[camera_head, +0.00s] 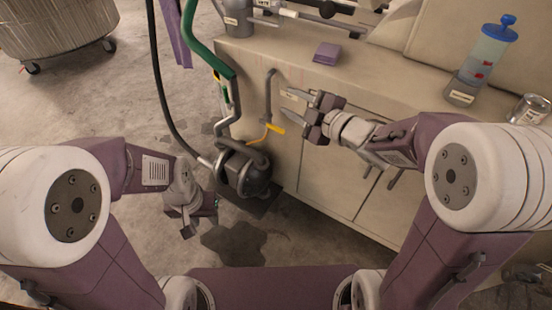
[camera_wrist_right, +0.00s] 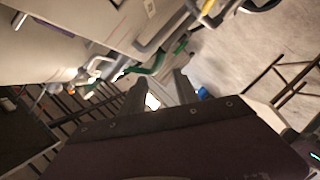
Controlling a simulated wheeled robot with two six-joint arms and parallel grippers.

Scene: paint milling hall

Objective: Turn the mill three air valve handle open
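A yellow valve handle (camera_head: 275,128) sits on the grey air pipe (camera_head: 268,95) at the front face of the bench, tilted down to the right. I cannot read which mill it belongs to. My right gripper (camera_head: 287,102) is above and slightly right of the handle, with its two fingers apart and nothing held between them. In the right wrist view the open fingers (camera_wrist_right: 160,92) show, and a yellow piece (camera_wrist_right: 208,6), probably the handle, is at the top edge. My left gripper (camera_head: 190,225) hangs low at the left, away from the handle; its fingers are unclear.
A dark pump (camera_head: 245,172) stands on the floor below the pipe, with a green hose (camera_head: 207,55) and black hose near it. The bench (camera_head: 385,85) carries a purple block (camera_head: 327,53) and a blue-topped container (camera_head: 487,58). A large drum (camera_head: 55,25) stands at the back left.

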